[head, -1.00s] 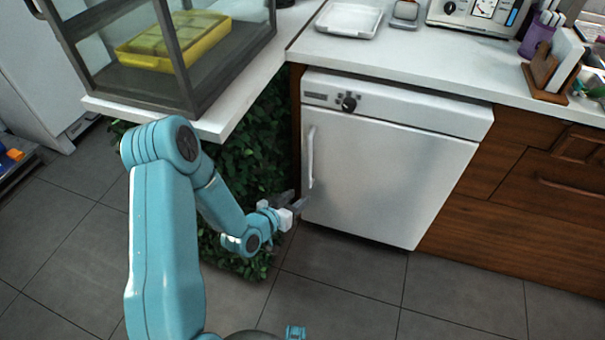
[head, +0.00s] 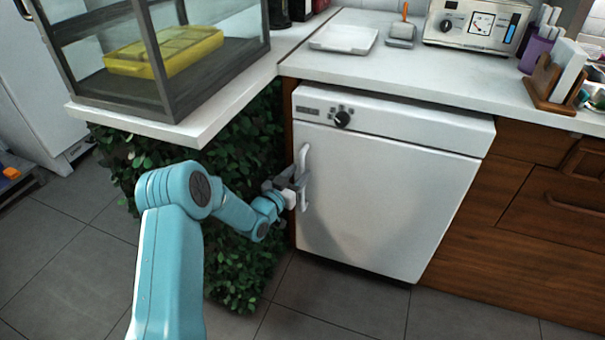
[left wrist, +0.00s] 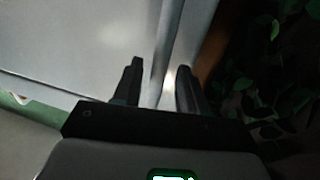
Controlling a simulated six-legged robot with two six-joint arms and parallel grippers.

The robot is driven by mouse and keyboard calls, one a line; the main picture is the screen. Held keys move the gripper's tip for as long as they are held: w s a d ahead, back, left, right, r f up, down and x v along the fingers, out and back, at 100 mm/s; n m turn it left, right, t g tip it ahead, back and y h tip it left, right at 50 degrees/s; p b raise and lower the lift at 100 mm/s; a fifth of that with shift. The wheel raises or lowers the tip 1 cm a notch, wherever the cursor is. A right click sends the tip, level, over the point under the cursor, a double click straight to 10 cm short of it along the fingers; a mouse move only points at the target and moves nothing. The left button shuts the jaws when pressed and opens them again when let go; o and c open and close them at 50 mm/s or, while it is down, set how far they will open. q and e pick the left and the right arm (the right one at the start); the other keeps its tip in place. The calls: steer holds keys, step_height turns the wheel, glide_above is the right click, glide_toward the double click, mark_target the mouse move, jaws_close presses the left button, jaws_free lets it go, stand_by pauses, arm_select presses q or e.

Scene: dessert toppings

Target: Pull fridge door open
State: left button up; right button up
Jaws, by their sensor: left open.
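The white fridge door (head: 375,195) is shut under the counter, with a knob on the panel above it. Its upright handle (head: 304,176) runs along the left edge of the door. My left gripper (head: 292,187) is at the handle, about midway along its height. In the left wrist view the two dark fingers of my left gripper (left wrist: 158,88) stand apart, and the pale handle (left wrist: 163,70) shows between them. I cannot tell whether a finger touches it. My right gripper is not in view.
A leafy green panel (head: 240,250) stands close behind my left arm, below the counter corner (head: 190,128). Wooden drawers (head: 545,205) adjoin the fridge on the right. The tiled floor (head: 340,310) in front of the door is clear.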

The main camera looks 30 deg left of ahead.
arm_select(q)
steer(key=shift+w, duration=1.3)
jaws_close()
steer(key=shift+s+d, duration=0.1)
steer(key=shift+d, duration=0.1)
